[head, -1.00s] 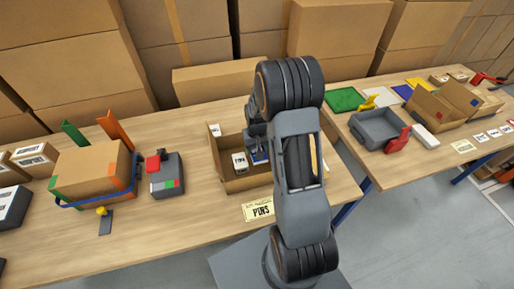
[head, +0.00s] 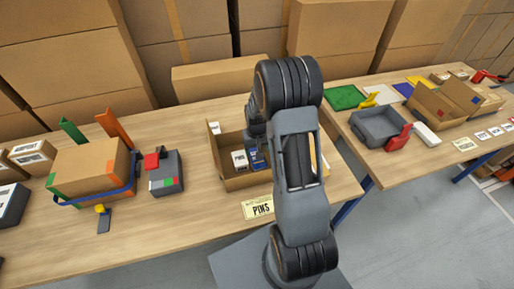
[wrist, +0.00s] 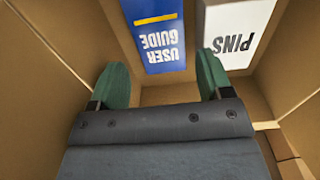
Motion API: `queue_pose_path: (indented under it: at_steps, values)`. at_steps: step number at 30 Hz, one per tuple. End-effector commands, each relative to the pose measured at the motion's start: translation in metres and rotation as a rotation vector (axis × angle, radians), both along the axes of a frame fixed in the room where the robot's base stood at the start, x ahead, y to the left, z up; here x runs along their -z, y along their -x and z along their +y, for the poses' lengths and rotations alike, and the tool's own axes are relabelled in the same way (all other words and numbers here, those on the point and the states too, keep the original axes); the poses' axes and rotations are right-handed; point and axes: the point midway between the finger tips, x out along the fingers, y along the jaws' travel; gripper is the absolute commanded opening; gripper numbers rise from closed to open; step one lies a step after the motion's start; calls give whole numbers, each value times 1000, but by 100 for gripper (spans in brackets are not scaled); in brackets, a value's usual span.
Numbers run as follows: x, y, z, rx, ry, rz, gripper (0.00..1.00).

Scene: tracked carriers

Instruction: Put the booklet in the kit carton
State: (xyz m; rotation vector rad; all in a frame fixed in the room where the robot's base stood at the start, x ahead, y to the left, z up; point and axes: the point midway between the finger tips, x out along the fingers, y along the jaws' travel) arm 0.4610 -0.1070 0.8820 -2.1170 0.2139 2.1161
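The blue booklet (wrist: 155,35), marked USER GUIDE, lies inside the open kit carton (head: 250,182) beside a white box marked PINS (wrist: 238,30). The carton's brown walls surround the wrist view. In the head view the booklet (head: 258,160) shows as a small blue patch next to the white box (head: 240,160), partly behind my arm. My gripper (wrist: 162,70) has its two green fingers apart, with bare cardboard showing between them. The booklet is beyond the fingertips; whether one fingertip touches it I cannot tell.
A card marked PINS (head: 258,207) lies at the carton's front edge. A strapped carton (head: 92,170) and a grey device (head: 163,175) stand to the left. On the right table are a grey tray (head: 377,128) and another open carton (head: 440,108). My arm hides the carton's right part.

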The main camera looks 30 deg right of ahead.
Motion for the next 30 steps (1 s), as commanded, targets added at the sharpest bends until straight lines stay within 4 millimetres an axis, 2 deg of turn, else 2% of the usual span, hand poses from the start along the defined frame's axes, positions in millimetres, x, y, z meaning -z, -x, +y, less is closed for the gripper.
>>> queue_pose_path:
  at_steps: [1,4,14,19,30]
  values:
    - [0,0,0,0,0,0,77]
    - [0,0,0,0,0,0,86]
    - [-7,0,0,0,0,0,86]
    - [-28,-1,0,0,1,-6,86]
    - [-100,-1,0,0,1,-5,86]
